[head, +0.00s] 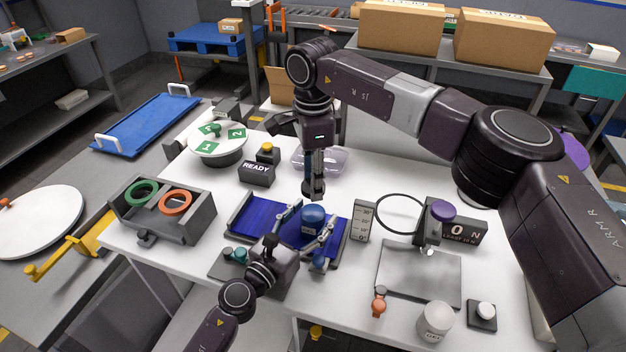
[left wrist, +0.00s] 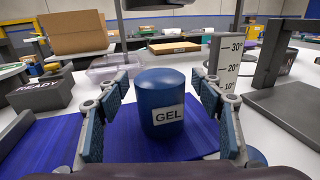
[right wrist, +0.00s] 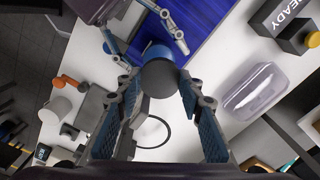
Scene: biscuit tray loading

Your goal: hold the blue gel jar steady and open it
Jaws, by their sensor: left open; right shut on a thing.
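The blue gel jar (head: 313,222) stands upright on a blue mat (head: 270,212). Its GEL label faces the left wrist view (left wrist: 163,105). My left gripper (head: 313,238) is open, with one finger on either side of the jar and gaps between pads and jar. My right gripper (head: 313,188) is above the jar, pointing down. In the right wrist view its fingers are closed on a dark round piece (right wrist: 156,80), lid-like, which overlaps the blue jar (right wrist: 157,51) behind it.
A graduated scale block (head: 361,221) stands just right of the mat. A clear tray (head: 322,158) and a READY box (head: 257,173) lie behind. A grey bin with rings (head: 195,219) is at left. A grey plate (head: 420,275) and white GEL pot (head: 435,322) are at right.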

